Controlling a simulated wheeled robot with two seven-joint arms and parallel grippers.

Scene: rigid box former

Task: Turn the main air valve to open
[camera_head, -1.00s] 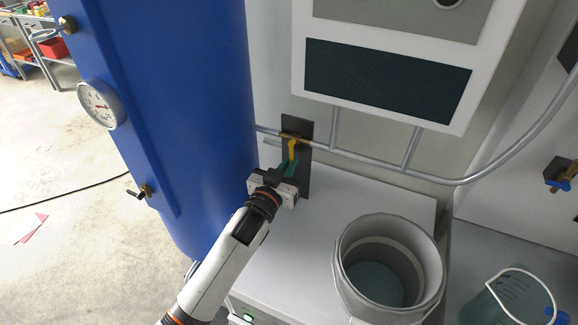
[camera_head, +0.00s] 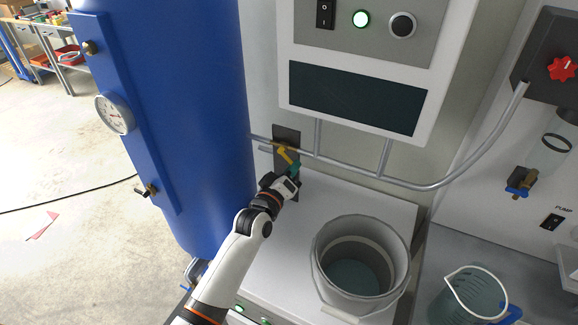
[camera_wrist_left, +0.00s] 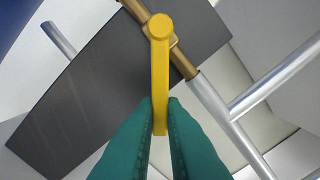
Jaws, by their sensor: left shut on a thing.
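The main air valve has a yellow lever handle (camera_head: 286,154) on a brass body, set in a grey pipe in front of a dark plate (camera_head: 288,134). In the left wrist view the lever (camera_wrist_left: 160,75) runs from its round pivot down between my green fingertips, at an angle to the pipe. My left gripper (camera_head: 293,168) is shut on the lever's free end; its fingers also show in the left wrist view (camera_wrist_left: 160,120). In the head view the lever slants down to the right from the pipe. My right gripper is not in view.
A blue tank (camera_head: 165,110) with a gauge (camera_head: 115,114) stands at the left. A control box (camera_head: 358,97) hangs above the pipe (camera_head: 340,170). A metal pot (camera_head: 325,285) stands on the white cabinet, and a clear jug (camera_head: 450,305) is at lower right.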

